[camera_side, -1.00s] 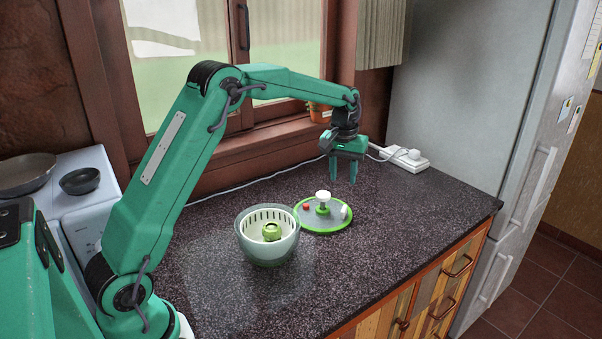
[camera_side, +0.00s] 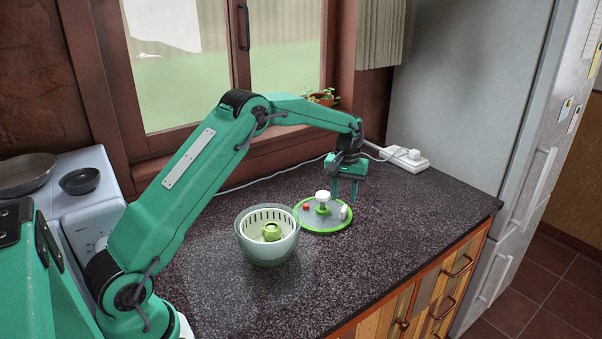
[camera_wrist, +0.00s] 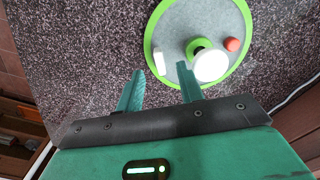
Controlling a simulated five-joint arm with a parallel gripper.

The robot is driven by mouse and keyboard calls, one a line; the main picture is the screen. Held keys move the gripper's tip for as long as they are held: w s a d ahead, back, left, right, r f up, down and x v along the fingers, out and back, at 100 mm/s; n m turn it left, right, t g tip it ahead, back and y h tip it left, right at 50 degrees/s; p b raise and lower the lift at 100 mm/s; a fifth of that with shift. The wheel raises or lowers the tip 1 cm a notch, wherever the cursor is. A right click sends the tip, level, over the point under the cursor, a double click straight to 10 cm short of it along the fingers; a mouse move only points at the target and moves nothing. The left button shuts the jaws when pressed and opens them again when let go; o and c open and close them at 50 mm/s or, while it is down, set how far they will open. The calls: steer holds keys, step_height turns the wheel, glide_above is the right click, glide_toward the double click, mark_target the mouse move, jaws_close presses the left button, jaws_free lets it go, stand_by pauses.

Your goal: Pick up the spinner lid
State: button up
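The spinner lid (camera_side: 335,222) lies flat on the dark counter, a grey disc with a green rim. It has a white knob (camera_side: 323,196) on a green stem at its middle, a red button and a small white piece near its edge. In the wrist view the lid (camera_wrist: 175,30) fills the top middle, with the knob (camera_wrist: 210,65) just beyond the right finger. My gripper (camera_side: 345,200) is low over the lid's far right side. Its fingers (camera_wrist: 160,82) are apart with nothing between them. I cannot tell whether a finger touches the lid.
The spinner bowl (camera_side: 268,247), with a white basket and something green inside, stands left of the lid, close to its rim. A white power strip (camera_side: 404,158) lies at the back right. The counter's right and front are clear.

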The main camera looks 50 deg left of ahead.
mark_target(344, 209)
steer(key=shift+w+f, duration=0.15)
steer(key=shift+f, duration=2.5)
jaws_close()
